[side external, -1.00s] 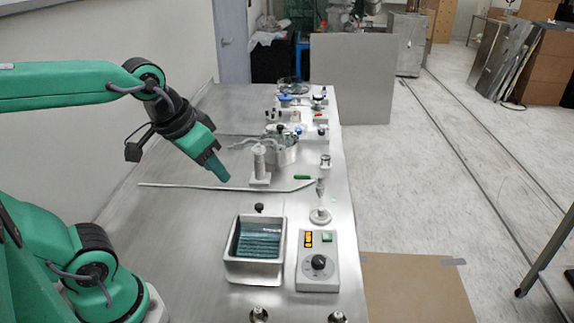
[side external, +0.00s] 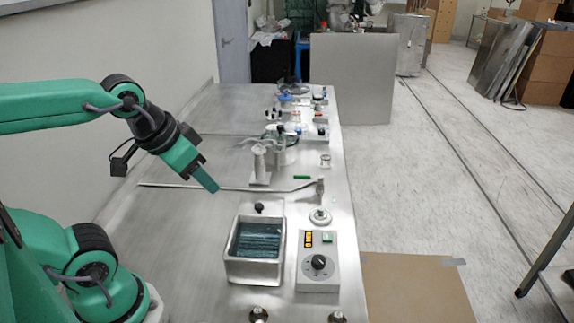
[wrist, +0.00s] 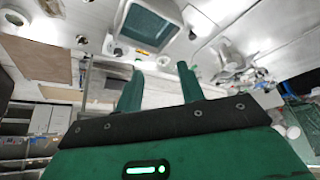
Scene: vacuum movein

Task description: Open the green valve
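A small green bar (side external: 302,177), which looks like the green valve's handle, lies level near the right side of the steel table in the side view. It is close above the right part of a long thin metal rod (side external: 225,188). I cannot pick it out clearly in the wrist view. My gripper (side external: 207,180) hangs over the table, well left of the green bar and apart from it, pointing down and to the right. In the wrist view its two green fingers (wrist: 158,84) stand apart with nothing held between them.
A steel bath (side external: 232,270) with dark liquid and a control box (side external: 318,285) with a knob stand in front. A white cylinder stand (side external: 259,165) is between my gripper and the green bar. A round flange (side external: 320,217) sits right. Glassware crowds the back; the left table is clear.

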